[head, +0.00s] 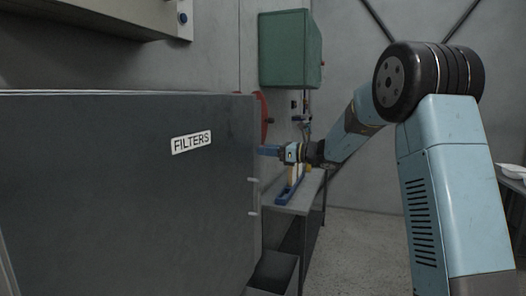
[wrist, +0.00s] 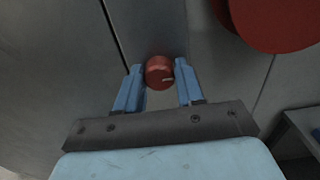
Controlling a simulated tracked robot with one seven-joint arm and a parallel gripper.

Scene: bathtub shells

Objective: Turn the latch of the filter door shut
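The filter door (head: 120,185) is a large dark grey panel with a white FILTERS label, filling the left of the head view. The latch (wrist: 159,72) is a round red knob with a short pale mark pointing right, near a dark seam in the wrist view. My gripper (wrist: 159,68) has its two blue fingers apart, one on each side of the knob, with what look like narrow gaps; contact is not clear. In the head view my gripper (head: 266,151) is at the door's right edge, and the knob is hidden there.
A large red disc (wrist: 275,20) is close to the right of the knob. A green box (head: 290,48) hangs on the wall behind. A bench (head: 300,198) with blue and pale items stands below my gripper. Open floor lies beyond the bench.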

